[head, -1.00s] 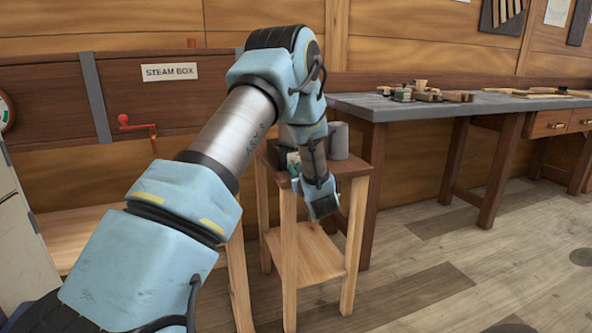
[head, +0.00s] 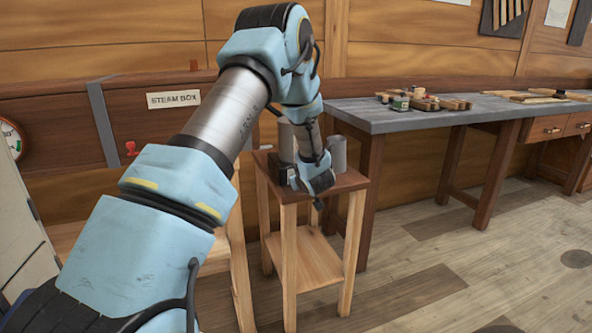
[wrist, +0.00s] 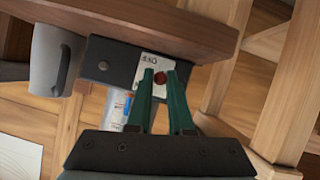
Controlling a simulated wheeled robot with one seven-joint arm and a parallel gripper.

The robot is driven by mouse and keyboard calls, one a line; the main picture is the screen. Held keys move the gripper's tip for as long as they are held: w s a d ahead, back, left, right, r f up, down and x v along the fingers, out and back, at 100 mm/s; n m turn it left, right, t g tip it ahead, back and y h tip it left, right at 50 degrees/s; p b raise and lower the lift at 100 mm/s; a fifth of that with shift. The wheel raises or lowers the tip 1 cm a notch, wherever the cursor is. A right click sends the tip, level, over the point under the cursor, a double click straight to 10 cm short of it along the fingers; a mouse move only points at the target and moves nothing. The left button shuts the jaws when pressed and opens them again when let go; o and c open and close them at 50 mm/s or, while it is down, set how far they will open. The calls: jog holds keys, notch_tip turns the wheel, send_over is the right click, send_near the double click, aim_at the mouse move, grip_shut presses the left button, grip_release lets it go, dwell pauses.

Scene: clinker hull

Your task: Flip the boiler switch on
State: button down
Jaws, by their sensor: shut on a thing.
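In the head view my gripper (head: 318,203) is at the small wooden stand (head: 345,182). My arm hides most of the switch there, and the plate's lettering is too small to read surely.
Grey cylinders stand on the stand, one at its right (head: 338,153). A grey-topped workbench (head: 430,118) with tools is behind right. The steam box (head: 60,135) with a red handle (head: 131,148) is at left. The floor at right is clear.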

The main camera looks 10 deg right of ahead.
jog(key=shift+w+r+g+p, duration=0.15)
jog(key=shift+r+g+p, duration=1.05)
jog(key=shift+p, duration=2.45)
jog(key=g+p, duration=0.1)
jog(key=p, duration=0.2)
jog(key=shift+w+f, duration=0.1)
jog(key=shift+f, duration=0.05)
jog(key=shift+w+f+g+p, duration=0.15)
jog(key=shift+g+p, duration=0.45)
jog(key=shift+p, duration=0.7)
jog(key=c, duration=0.9)
grip_release()
jog(key=shift+c, duration=0.2)
jog(key=b+v, duration=0.1)
jog(key=v, duration=0.9)
jog(key=shift+s+a+r+b, duration=0.15)
jog(key=shift+s+r+b, duration=0.1)
jog(key=shift+s+b, duration=0.1)
